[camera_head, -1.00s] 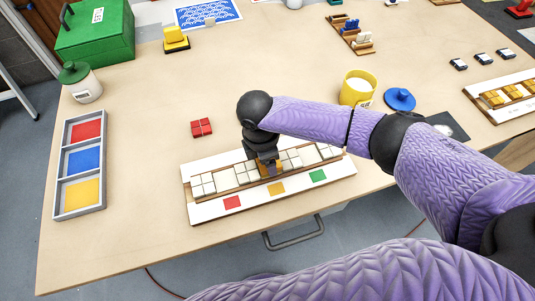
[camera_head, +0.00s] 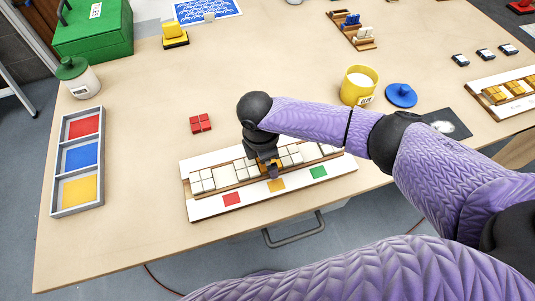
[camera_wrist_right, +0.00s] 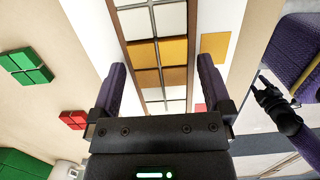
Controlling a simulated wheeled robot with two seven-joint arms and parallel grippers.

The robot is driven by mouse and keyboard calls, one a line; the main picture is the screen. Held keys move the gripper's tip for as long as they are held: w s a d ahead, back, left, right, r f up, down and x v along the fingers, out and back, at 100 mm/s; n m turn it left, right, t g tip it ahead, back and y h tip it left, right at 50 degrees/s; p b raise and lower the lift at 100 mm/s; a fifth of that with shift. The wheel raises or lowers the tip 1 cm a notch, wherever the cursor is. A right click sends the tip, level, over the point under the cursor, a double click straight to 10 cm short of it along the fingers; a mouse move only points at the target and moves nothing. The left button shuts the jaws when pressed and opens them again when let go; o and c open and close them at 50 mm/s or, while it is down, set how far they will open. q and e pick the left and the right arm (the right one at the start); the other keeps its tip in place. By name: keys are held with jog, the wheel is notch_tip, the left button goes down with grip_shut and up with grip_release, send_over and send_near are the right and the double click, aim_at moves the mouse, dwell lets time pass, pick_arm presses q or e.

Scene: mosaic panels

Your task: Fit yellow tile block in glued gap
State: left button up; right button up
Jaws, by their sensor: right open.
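The white panel (camera_head: 205,208) lies near the table's front edge, with a wooden-edged channel holding white tile blocks (camera_head: 202,181). The yellow tile block (camera_wrist_right: 160,62) lies in the channel in line with white blocks (camera_wrist_right: 150,20) on both sides; whether it is fully down I cannot tell. In the head view my right gripper (camera_head: 268,169) points down at it and mostly hides it. In the right wrist view this gripper (camera_wrist_right: 160,75) is open, its fingers apart on either side of the channel.
A red tile block (camera_head: 201,123) lies behind the panel. A tray with red, blue and yellow compartments (camera_head: 102,160) stands at left. A yellow cup (camera_head: 358,88), blue lid (camera_head: 401,95) and lidded jar (camera_head: 78,78) stand farther back. Free table lies between the tray and panel.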

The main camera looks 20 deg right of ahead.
notch_tip(320, 180, up, 10)
jog(key=a+p, duration=0.1)
jog(key=p, duration=0.2)
jog(key=shift+a+f, duration=0.1)
